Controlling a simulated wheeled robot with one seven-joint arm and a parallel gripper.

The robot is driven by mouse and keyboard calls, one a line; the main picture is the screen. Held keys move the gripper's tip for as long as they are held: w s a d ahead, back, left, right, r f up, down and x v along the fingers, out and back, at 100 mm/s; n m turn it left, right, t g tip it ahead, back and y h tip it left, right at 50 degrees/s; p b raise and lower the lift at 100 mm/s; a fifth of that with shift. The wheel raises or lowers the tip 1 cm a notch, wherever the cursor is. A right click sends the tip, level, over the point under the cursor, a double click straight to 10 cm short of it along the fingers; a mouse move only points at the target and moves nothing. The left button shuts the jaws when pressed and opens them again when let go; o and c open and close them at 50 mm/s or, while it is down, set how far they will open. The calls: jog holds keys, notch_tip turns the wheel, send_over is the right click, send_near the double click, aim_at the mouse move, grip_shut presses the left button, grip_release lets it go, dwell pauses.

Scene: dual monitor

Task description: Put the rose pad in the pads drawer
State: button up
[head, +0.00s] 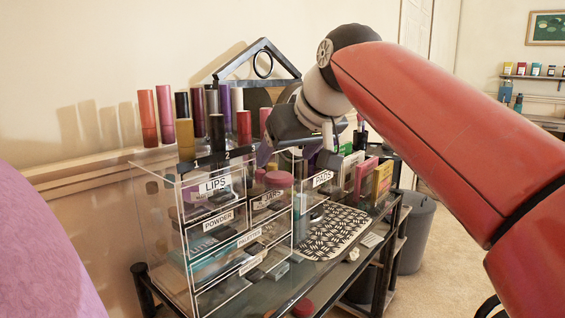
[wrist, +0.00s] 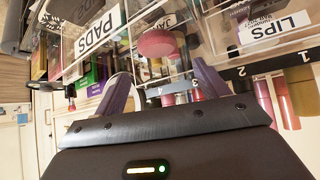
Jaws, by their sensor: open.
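A round pink piece (head: 278,179) shows at the jars compartment of the clear organizer, and a pink disc also shows in the wrist view (wrist: 156,43). I cannot tell whether it is the rose pad or a jar lid. The pads drawer, labelled PADS (head: 322,179), is at the organizer's right; its label also shows in the wrist view (wrist: 95,33). I cannot tell how far it is open. My gripper (head: 296,155) is above and behind the organizer. Its purple fingers (wrist: 162,80) are apart, with nothing clearly held between them.
Lipstick tubes (head: 165,113) stand along the back and a numbered strip (head: 226,155) crosses the organizer top. Small boxes (head: 366,178) stand to the right. A patterned mat (head: 335,232) lies on the glass cart. A grey bin (head: 416,232) stands beside it.

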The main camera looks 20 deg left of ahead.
jog(key=v, duration=0.8)
jog(key=shift+s+d, duration=0.1)
